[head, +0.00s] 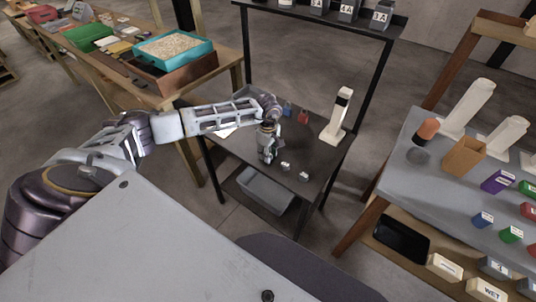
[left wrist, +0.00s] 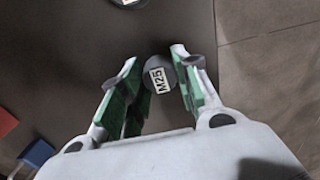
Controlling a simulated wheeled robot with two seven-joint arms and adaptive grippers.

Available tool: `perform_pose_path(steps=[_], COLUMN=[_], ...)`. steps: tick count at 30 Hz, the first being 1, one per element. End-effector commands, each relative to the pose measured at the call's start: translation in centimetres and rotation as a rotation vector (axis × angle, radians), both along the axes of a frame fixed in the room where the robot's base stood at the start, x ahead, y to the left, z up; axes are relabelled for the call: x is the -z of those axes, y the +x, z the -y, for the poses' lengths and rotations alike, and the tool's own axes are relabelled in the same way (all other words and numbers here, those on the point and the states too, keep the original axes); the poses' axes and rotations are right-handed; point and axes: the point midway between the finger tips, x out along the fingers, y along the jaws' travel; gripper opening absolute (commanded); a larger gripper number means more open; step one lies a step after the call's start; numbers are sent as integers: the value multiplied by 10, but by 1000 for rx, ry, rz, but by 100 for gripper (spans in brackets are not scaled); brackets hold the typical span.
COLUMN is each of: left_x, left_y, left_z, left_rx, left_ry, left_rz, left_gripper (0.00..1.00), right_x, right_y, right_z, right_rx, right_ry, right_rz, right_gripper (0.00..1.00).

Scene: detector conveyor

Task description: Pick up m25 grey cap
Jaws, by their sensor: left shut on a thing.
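The m25 grey cap (left wrist: 155,78) is a small round grey piece with a white label reading M25. In the left wrist view it sits between the fingertips of my left gripper (left wrist: 158,76), which is shut on it. In the head view my left gripper (head: 268,156) points down at the dark table (head: 235,150), low near its front left part. The cap itself is hidden or too small to tell there. Whether it touches the table cannot be told. My right gripper is not in view.
Two small grey pieces with white labels (head: 285,166) (head: 304,176) lie right of the gripper. A blue (head: 288,109) and a red (head: 303,117) item stand behind, and a tall white device (head: 337,115) stands right. A grey bin (head: 264,190) is on the lower shelf.

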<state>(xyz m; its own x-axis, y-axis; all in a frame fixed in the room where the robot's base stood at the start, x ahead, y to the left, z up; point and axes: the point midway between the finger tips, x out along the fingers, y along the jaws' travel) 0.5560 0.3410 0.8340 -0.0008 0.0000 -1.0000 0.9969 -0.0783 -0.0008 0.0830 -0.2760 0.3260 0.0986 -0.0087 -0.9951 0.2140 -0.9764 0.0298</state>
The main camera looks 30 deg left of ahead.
Motion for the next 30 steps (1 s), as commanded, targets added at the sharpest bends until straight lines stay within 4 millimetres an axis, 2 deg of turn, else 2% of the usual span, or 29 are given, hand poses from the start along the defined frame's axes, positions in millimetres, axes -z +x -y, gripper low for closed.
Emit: perform_pose_path(steps=[8, 21, 30], left_x=[-22, -84, -99], left_y=[1, 1, 0], left_z=[0, 0, 0], left_rx=[1, 0, 0], left_ry=[1, 0, 0], left_rz=[2, 3, 1], left_gripper=[15, 15, 15], right_x=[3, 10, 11], right_y=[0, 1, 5], right_z=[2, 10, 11], right_rx=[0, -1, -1], right_ry=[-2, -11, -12], right_rz=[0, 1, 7], right_gripper=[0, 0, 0])
